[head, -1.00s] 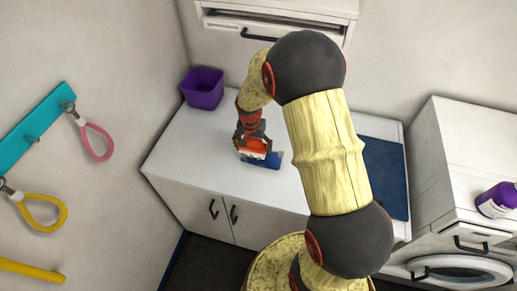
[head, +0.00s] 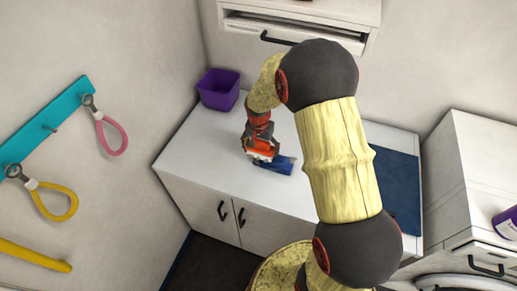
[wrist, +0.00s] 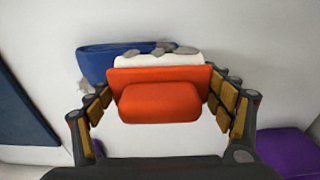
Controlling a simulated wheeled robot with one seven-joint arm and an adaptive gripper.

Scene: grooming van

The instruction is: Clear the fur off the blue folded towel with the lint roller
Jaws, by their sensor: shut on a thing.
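The blue folded towel (head: 286,166) lies on the white counter and also shows in the wrist view (wrist: 97,62). My gripper (head: 260,146) is shut on the lint roller, with its fingers on either side of the orange handle (wrist: 160,103). The roller's white head (wrist: 160,62) is at the towel's edge and hides part of the towel. I cannot tell whether they touch. Several grey fur tufts (wrist: 185,50) show along the top of the white head. I cannot tell whether they are on the roller or on the towel behind it.
A purple bin (head: 219,89) stands at the counter's back left. A dark blue mat (head: 397,180) lies to the right, partly behind my arm. Pink and yellow loops hang from a teal rack (head: 50,125) on the left wall. The counter's front left is clear.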

